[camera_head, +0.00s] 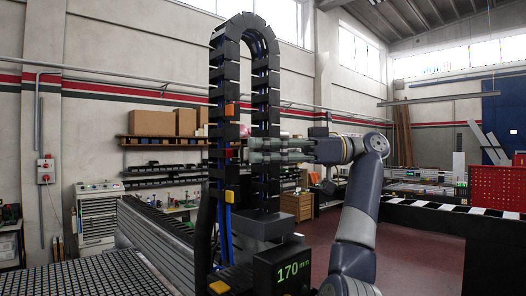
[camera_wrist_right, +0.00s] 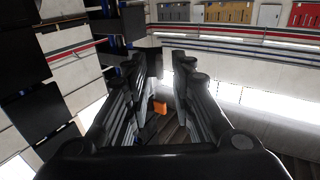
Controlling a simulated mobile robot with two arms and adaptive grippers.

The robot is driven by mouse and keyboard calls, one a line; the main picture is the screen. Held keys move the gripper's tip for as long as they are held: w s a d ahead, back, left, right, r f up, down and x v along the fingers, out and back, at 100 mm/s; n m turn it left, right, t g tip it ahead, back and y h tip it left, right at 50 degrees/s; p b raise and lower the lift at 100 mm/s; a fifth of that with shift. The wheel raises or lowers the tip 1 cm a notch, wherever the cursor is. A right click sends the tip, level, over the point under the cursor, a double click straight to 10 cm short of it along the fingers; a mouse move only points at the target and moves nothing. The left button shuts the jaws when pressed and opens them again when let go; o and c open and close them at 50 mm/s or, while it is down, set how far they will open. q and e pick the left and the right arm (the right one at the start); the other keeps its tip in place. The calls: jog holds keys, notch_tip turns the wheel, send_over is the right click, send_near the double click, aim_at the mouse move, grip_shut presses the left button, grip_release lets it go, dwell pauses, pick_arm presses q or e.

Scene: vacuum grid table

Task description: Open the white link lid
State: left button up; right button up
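A tall black cable chain (camera_head: 218,75) arches up in the middle of the head view, with blue cables inside. An orange link lid (camera_head: 231,111) shows on its left run. I cannot make out a white link lid for certain in either view. My right gripper (camera_head: 256,150) reaches in from the right, level, in front of the chain's right run; whether it touches the chain is unclear. In the right wrist view my right gripper (camera_wrist_right: 167,62) has its fingers apart with nothing held. An orange part (camera_wrist_right: 160,107) shows beyond and between the fingers. My left gripper is not in view.
A gridded table (camera_head: 85,280) lies at lower left. Shelves with cardboard boxes (camera_head: 152,123) stand along the back wall. A red pegboard (camera_head: 497,188) is at right, with open floor (camera_head: 425,255) before it.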

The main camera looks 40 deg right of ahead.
dwell(0.3)
notch_tip(320, 180, up, 10)
dwell(0.7)
